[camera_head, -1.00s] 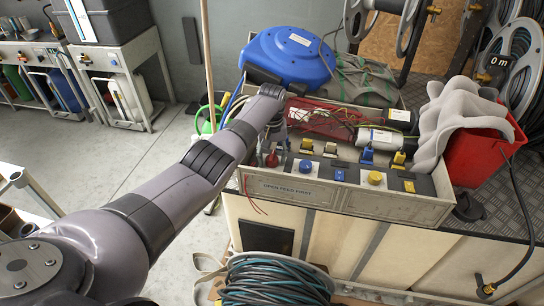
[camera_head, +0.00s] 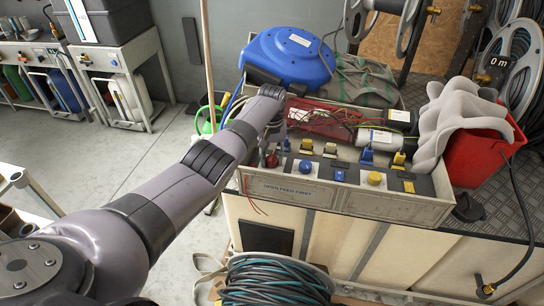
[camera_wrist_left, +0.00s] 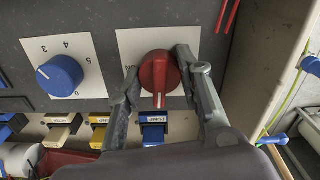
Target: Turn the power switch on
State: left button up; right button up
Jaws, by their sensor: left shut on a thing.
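The power switch is a red rotary knob (camera_wrist_left: 159,76) on a white plate on the dark panel, seen upside down in the left wrist view. Its ridge points toward the bottom of that picture, and letters that seem to read ON stand on the plate to its left. My left gripper (camera_wrist_left: 157,68) has one finger on each side of the knob and is shut on it. In the head view the red knob (camera_head: 271,160) shows at the left end of the panel, partly hidden by my left arm. My right gripper is in neither view.
A blue numbered dial (camera_wrist_left: 60,76) sits beside the switch. Coloured connectors, including a yellow one (camera_wrist_left: 98,130), line the panel edge.

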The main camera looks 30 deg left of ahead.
pick_arm(q)
jog(key=m+p, duration=0.1)
jog(key=m, duration=0.2)
jog(key=shift+m, duration=0.4)
jog(key=m, duration=0.4)
jog(key=shift+m, duration=0.3)
jog(key=m, duration=0.4)
jog(key=shift+m, duration=2.3)
jog(key=o, duration=1.2)
jog(key=shift+c, duration=0.2)
jog(key=shift+r, duration=0.1)
